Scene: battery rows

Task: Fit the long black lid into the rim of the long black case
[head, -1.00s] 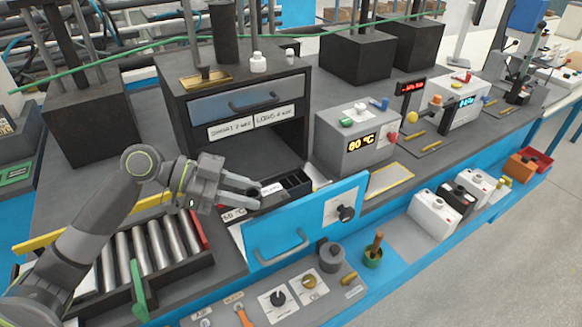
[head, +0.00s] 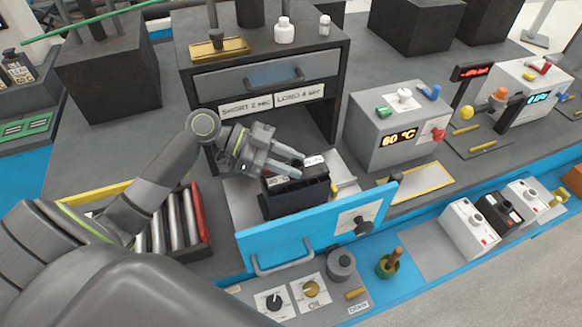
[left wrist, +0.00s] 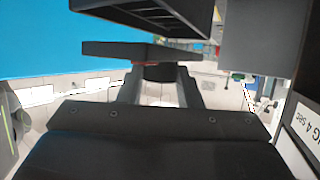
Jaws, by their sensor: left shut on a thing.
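My left gripper (head: 298,168) is shut on the long black lid, a thin flat bar that shows best in the left wrist view (left wrist: 115,49). The fingers hold it near its middle. The long black case (head: 300,200) stands on a light plate behind the blue door. In the left wrist view the case (left wrist: 185,22) lies beside the lid, with a narrow gap between them towards the right. In the head view the fingers partly hide the lid, and I cannot tell whether it touches the rim. My right gripper is not in view.
The lowered blue door (head: 300,235) stands in front of the case. The dark oven box (head: 335,60) with a drawer rises behind it. The grey 60 °C box (head: 392,130) is to the right, metal rollers (head: 172,222) to the left. Knobs line the front panel.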

